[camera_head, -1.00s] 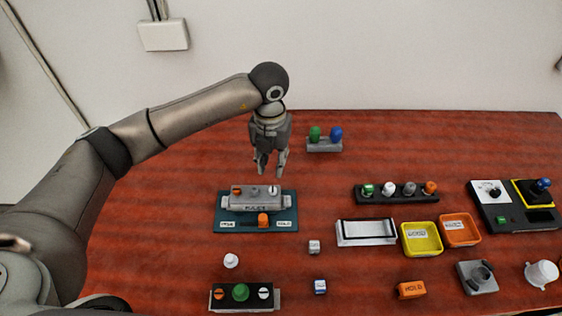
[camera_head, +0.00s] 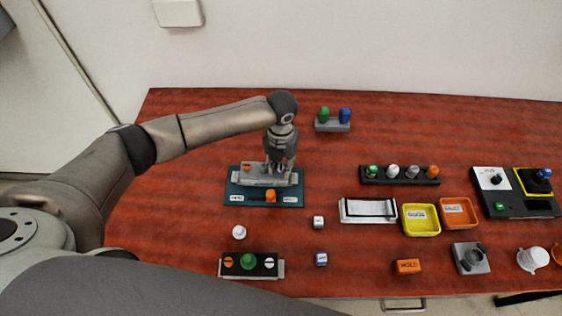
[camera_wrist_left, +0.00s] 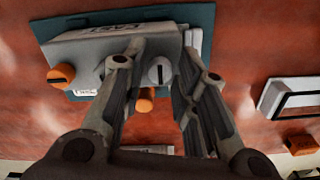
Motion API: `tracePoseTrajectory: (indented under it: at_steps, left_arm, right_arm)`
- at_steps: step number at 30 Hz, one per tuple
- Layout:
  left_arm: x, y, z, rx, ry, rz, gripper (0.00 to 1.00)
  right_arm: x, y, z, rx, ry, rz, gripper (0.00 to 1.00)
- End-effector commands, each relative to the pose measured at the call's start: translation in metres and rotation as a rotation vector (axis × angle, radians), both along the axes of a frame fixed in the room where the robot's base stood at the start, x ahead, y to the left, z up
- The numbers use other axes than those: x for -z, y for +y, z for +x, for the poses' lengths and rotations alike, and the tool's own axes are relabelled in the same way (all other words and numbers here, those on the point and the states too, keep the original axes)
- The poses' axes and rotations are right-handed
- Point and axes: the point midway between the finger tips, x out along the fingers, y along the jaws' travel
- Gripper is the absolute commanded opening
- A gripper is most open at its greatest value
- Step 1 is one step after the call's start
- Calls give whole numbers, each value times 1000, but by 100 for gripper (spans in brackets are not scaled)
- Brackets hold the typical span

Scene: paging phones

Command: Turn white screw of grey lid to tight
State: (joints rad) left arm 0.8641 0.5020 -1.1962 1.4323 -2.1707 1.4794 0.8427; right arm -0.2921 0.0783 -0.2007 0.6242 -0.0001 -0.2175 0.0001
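The grey lid (camera_head: 262,180) sits on a teal base (camera_head: 234,197), left of the table's middle. In the left wrist view the grey lid (camera_wrist_left: 90,48) bears an orange slotted screw (camera_wrist_left: 62,75) and a whitish slotted screw (camera_wrist_left: 160,72). My left gripper (camera_head: 280,168) points down over the lid's right end, hiding the white screw in the head view. In the left wrist view my left gripper (camera_wrist_left: 163,50) is open, with one finger on each side of the white screw. Whether the fingers touch it I cannot tell. My right gripper is not in view.
A black-topped block (camera_head: 238,264) with a green knob and two screws stands in front. A white knob (camera_head: 238,232) and small cubes lie between. A white-rimmed tray (camera_head: 367,220), a yellow bin (camera_head: 421,219) and an orange bin (camera_head: 459,212) stand right. The back left table is clear.

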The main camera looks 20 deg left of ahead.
Motion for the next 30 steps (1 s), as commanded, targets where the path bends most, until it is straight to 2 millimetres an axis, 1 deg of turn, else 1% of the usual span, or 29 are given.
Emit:
tracePoseTrajectory:
  at_steps: [4,5,9,11,23,26,30]
  left_arm:
    - [0,0,0,0,0,0,28]
    - [0,0,0,0,0,0,25]
    - [0,0,0,0,0,0,7]
    - [0,0,0,0,0,0,0]
    - [1,0,0,34,0,1,0]
    - [1,0,0,57,0,1,0]
    - [3,0,1,120,-2,0,0]
  right_arm:
    - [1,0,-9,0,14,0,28]
    - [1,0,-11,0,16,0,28]
    - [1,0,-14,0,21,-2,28]
    - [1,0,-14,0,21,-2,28]
    - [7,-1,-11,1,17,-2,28]
    - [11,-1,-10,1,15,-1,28]
    - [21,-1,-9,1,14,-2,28]
